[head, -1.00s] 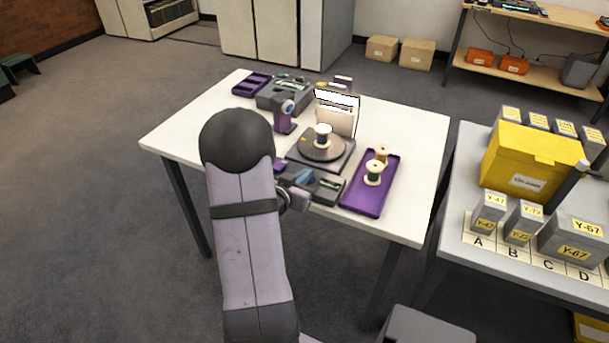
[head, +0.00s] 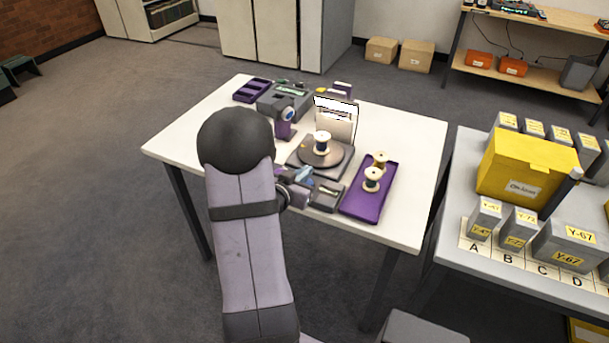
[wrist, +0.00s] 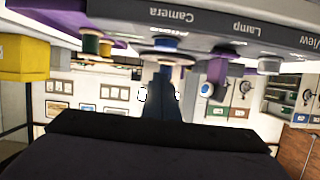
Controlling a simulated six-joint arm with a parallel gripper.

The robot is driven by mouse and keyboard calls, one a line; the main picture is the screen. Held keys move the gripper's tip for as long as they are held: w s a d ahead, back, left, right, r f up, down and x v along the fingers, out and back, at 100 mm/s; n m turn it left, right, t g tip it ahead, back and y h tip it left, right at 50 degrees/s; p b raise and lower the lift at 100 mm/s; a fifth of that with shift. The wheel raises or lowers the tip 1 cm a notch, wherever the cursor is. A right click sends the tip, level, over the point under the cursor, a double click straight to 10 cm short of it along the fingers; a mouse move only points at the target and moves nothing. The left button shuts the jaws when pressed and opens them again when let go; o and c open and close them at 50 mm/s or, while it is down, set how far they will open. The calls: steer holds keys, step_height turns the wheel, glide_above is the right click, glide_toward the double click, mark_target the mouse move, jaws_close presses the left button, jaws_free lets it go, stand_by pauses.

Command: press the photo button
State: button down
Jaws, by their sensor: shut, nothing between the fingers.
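A dark control box (head: 327,196) lies at the near edge of the white table. My gripper (head: 304,174) is over its left part, fingers together and empty. In the wrist view, which is upside down, a dark grey panel (wrist: 120,12) carries the words "Camera", "Lamp" and partly "View". My closed fingers (wrist: 163,82) point up toward the panel below the "Camera" label. I cannot tell whether they touch anything. A button marked photo cannot be made out. The purple camera (head: 284,128) stands left of the turntable (head: 322,155), which bears a spool (head: 322,142).
A purple tray (head: 368,207) with two spools is right of the control box. A white backdrop (head: 336,118) stands behind the turntable. A grey device (head: 285,98) and a purple compartment tray (head: 252,90) are at the back left. A yellow box (head: 527,165) is on the right table.

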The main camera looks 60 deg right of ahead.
steer(key=v, duration=0.9)
steer(key=shift+a, duration=0.2)
stand_by(0.4)
